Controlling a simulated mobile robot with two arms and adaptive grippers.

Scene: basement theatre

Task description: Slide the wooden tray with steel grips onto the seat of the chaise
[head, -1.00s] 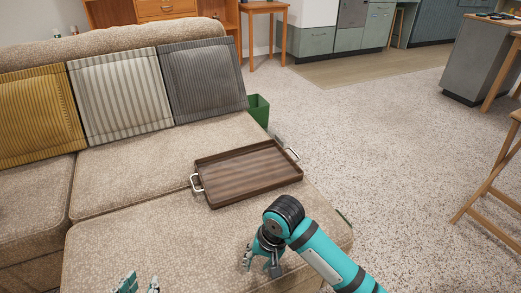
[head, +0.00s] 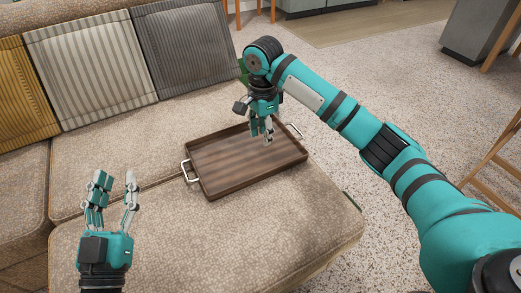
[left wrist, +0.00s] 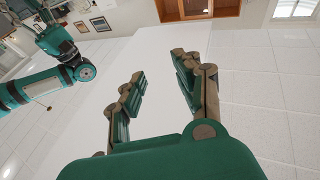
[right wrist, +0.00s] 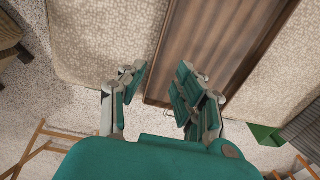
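The brown wooden tray with steel grips (head: 225,167) lies flat on the beige chaise seat (head: 235,235). One grip (head: 186,172) shows at its left end and the other (head: 296,131) at its right end. My right gripper (head: 261,136) points down over the tray's far side near the right end. In the right wrist view its fingers (right wrist: 157,75) are apart with nothing between them, and the tray (right wrist: 225,40) shows beyond; contact cannot be told. My left gripper (head: 115,180) is open and empty, fingers up, over the near left of the seat.
Yellow, striped (head: 93,68) and grey (head: 185,47) cushions lean on the sofa back. A green bin (head: 243,70) stands behind the chaise, partly hidden by my right arm. Speckled floor (head: 400,90) lies to the right, with a wooden stool (head: 495,165) at the edge.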

